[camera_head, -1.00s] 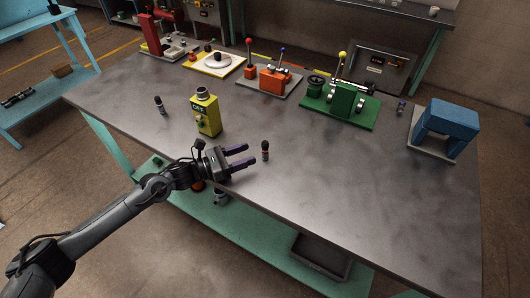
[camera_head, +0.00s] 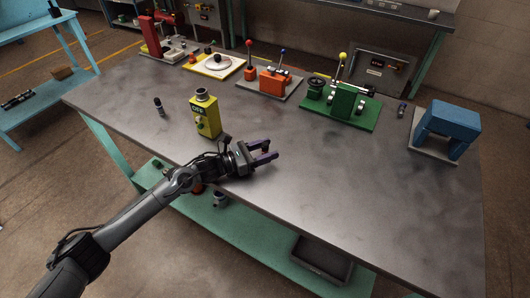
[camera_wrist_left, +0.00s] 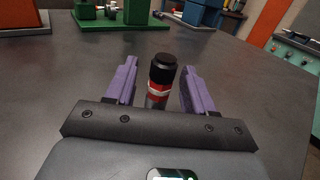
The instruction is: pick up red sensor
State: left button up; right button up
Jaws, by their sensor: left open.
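The red sensor (camera_wrist_left: 158,88) is a small upright cylinder with a black top and a red band. It stands on the grey table between the two purple fingers of my left gripper (camera_wrist_left: 155,87) in the left wrist view, with a gap visible on both sides. Its lower part is hidden by the gripper body. In the head view my left gripper (camera_head: 265,151) is low over the near part of the table, fingers pointing right, and mostly hides the sensor. My left gripper is open. My right gripper is not in view.
A yellow box (camera_head: 207,115) stands just behind my left gripper. A small dark cylinder (camera_head: 158,106) is farther left, and another (camera_head: 402,109) is at the right. Orange (camera_head: 270,80), green (camera_head: 342,103) and blue (camera_head: 448,125) fixtures line the back. The table's near right is clear.

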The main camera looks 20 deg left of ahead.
pick_arm(q)
grip_shut()
jog(key=shift+r, duration=0.1)
